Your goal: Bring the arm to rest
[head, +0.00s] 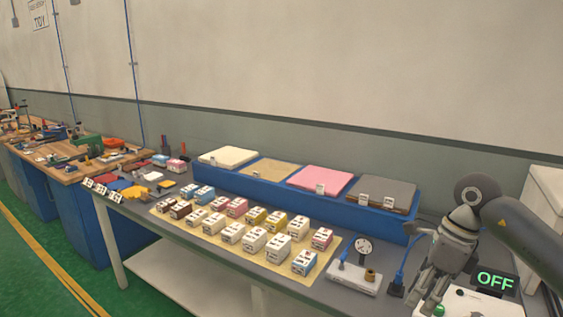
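My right arm (515,232) comes in from the right edge of the head view. My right gripper (428,300) hangs at its end, pointing down over the right end of the grey table (385,294), beside a white device with a lit display reading "OFF" (495,281). Its fingertips are small and partly run together with the device behind, so I cannot tell whether they are open or shut. I see nothing clearly held in it. My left gripper is not in the view.
Several small labelled boxes stand in rows on a tan mat (318,268). Behind them a blue rack (281,185) holds coloured pads. A gauge unit (354,279) and a blue cable (402,268) lie left of my gripper. A wooden workbench (70,170) stands far left; the green floor (45,285) is clear.

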